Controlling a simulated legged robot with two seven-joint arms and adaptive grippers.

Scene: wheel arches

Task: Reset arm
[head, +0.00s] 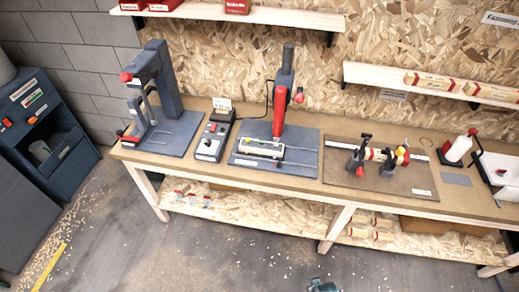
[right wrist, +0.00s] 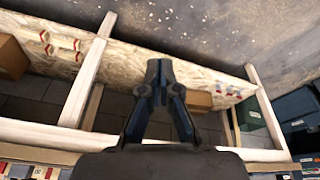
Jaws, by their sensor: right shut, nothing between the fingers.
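My right gripper (right wrist: 158,66) shows in the right wrist view, with its dark fingers together and nothing between them. It is in front of the workbench, whose lower shelf (right wrist: 120,68) shows beyond it in that view. The fingertips are apart from the shelf and its legs. In the head view a small dark greenish part (head: 325,287) shows at the bottom edge; I cannot tell which part of me it is. My left gripper is not in view.
The workbench top (head: 345,130) holds a dark press (head: 160,80), a red-handled press (head: 281,110), a control box (head: 213,138) and a brown board (head: 345,178) with clamps. A dark cabinet (head: 45,130) stands at the left.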

